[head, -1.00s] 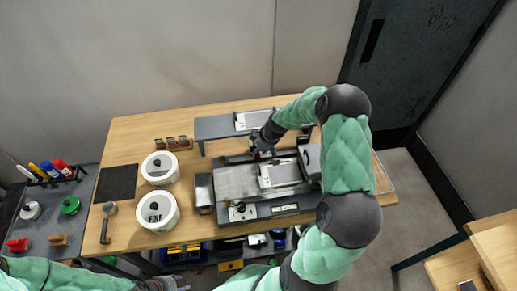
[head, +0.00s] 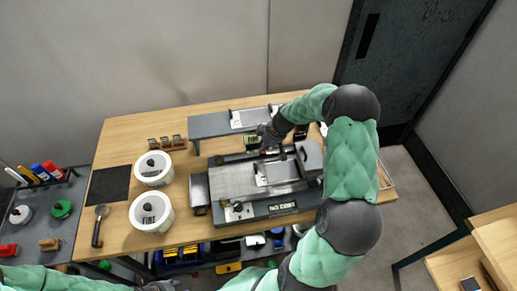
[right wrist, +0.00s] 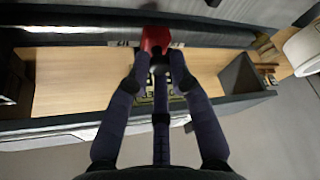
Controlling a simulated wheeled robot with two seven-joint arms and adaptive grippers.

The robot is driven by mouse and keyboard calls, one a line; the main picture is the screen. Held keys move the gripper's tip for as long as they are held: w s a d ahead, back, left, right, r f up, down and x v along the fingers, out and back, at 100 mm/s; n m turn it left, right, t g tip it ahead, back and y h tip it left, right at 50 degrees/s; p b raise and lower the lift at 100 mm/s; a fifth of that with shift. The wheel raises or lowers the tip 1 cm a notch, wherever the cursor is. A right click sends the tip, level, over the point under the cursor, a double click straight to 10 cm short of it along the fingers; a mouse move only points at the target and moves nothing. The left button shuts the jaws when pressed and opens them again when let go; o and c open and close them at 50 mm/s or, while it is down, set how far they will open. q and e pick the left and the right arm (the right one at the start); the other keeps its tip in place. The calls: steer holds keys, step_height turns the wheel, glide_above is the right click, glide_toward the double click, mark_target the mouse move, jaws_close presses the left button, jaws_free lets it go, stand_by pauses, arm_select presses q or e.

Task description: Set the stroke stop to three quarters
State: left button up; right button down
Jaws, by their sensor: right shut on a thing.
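The grey machine (head: 225,182) stands on the wooden table, with a flat bed and a paler plate (head: 276,172) on it. My right gripper (head: 266,146) reaches over the machine's back edge. In the right wrist view its fingers (right wrist: 160,62) are shut on a red block (right wrist: 155,39), which I take to be the stroke stop. The block sits at a dark bar (right wrist: 80,32) running across that view. A pale marked label (right wrist: 172,100) lies behind the fingers, partly hidden and unreadable. My left gripper (head: 160,286) is at the bottom edge, mostly cut off.
A grey raised shelf (head: 212,125) stands behind the machine. A small wooden rack (head: 166,143) is at the back left. The back-left tabletop is clear.

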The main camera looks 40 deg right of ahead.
steer(key=shift+w+r, duration=0.1)
steer(key=c, duration=1.1)
jaws_free()
steer(key=v, duration=1.2)
